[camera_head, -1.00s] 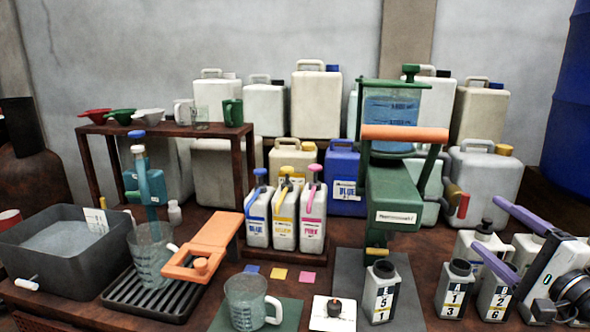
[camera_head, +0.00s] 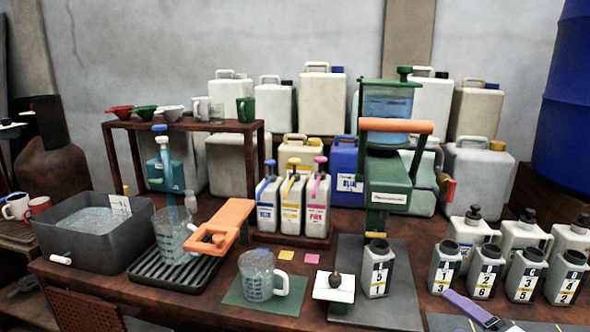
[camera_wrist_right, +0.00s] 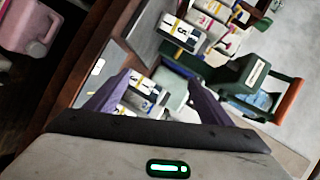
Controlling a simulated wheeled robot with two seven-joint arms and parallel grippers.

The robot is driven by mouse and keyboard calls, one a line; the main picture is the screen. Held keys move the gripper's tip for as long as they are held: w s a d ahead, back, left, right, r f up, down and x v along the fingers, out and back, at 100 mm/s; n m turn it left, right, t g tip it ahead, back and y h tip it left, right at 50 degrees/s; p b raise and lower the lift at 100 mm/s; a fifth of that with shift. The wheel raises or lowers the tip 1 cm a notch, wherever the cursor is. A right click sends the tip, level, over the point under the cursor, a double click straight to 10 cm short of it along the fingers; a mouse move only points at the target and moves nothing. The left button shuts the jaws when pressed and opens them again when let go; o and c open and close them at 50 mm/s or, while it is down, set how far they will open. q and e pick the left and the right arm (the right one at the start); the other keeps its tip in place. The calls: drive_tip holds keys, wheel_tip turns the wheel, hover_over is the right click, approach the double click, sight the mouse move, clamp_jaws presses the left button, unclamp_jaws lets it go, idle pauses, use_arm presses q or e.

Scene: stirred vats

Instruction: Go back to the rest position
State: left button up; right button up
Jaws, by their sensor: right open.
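My right gripper (camera_wrist_right: 160,75) shows in the right wrist view with its two purple fingers spread apart and nothing held between them. In the head view only a purple finger (camera_head: 470,308) of it shows at the bottom edge, right of the grey mat. The small grey labelled bottles (camera_head: 486,270) stand upright on the table just beyond it. In the wrist view, labelled bottles (camera_wrist_right: 140,95) appear between and beyond the fingers, apparently farther off. My left gripper is not in view.
A grey bottle (camera_head: 376,268) stands on the dark mat (camera_head: 400,300). A measuring jug (camera_head: 258,276) stands on a green mat. A green press with an orange handle (camera_head: 396,126) rises behind. A grey basin (camera_head: 95,240) and mugs (camera_head: 38,206) are at left.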

drive_tip(key=s+a+f+n+g, duration=0.3)
drive_tip(key=s+a+f+n, duration=0.4)
drive_tip(key=s+a+f, duration=0.2)
drive_tip(key=s+a+f+n+g, duration=0.3)
drive_tip(key=s+a+f+n, duration=0.4)
drive_tip(key=s+a+f, duration=0.3)
drive_tip(key=s+f, duration=0.4)
drive_tip(key=s, duration=0.2)
drive_tip(key=shift+s+f+n, duration=0.15)
drive_tip(key=shift+n, duration=0.15)
